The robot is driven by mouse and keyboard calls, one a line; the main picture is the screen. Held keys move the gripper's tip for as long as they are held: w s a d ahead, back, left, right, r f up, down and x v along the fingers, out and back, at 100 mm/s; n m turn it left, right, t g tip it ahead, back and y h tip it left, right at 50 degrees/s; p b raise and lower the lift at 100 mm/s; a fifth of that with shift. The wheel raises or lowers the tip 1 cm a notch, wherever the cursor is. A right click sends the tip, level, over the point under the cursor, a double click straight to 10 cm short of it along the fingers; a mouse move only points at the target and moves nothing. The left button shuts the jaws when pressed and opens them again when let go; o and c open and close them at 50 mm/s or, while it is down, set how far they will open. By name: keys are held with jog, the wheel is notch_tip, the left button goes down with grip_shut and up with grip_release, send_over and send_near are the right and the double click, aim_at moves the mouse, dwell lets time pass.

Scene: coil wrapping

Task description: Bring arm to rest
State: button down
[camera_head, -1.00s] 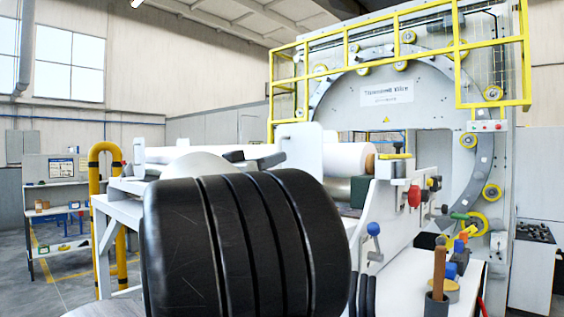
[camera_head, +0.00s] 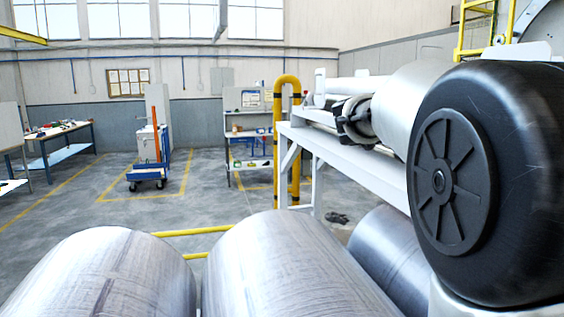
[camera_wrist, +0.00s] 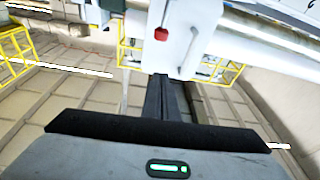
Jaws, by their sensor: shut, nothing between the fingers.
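My gripper (camera_wrist: 165,98) shows in the wrist view as two dark fingers close together at the centre. They are shut, with nothing seen between them. Beyond the fingers is a white machine part (camera_wrist: 190,40) with a red knob (camera_wrist: 161,34). In the head view my fingers cannot be made out clearly. A large black rounded part of my arm fills the right side there and hides much of the machine behind it.
Large grey metal rolls (camera_head: 105,270) (camera_head: 285,265) lie across the front. Behind stand a white frame (camera_head: 350,165), a yellow post (camera_head: 283,140), a shelf (camera_head: 248,125), a blue cart (camera_head: 148,160) and a workbench (camera_head: 65,145). The marked floor (camera_head: 110,200) between them is open. Yellow railings (camera_wrist: 130,45) show in the wrist view.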

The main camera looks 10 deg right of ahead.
jog(key=w+a+n+t+y, duration=0.6)
jog(key=a+n+t, duration=0.15)
jog(key=t, duration=0.45)
jog(key=a+f+n+t+y, duration=0.1)
jog(key=a+f+n+y, duration=0.25)
jog(key=a+y, duration=0.35)
jog(key=a+f+n+t+y, duration=0.1)
jog(key=a+f+n+y, duration=0.3)
jog(key=a, duration=0.6)
jog(key=s+a+f+g+y, duration=0.35)
jog(key=s+a+f, duration=0.25)
jog(key=f, duration=0.4)
jog(key=s+f+g, duration=0.7)
jog(key=s+f, duration=1)
jog(key=s, duration=0.2)
jog(key=shift+s+a+f+g, duration=0.2)
jog(key=shift+a+f+g, duration=0.15)
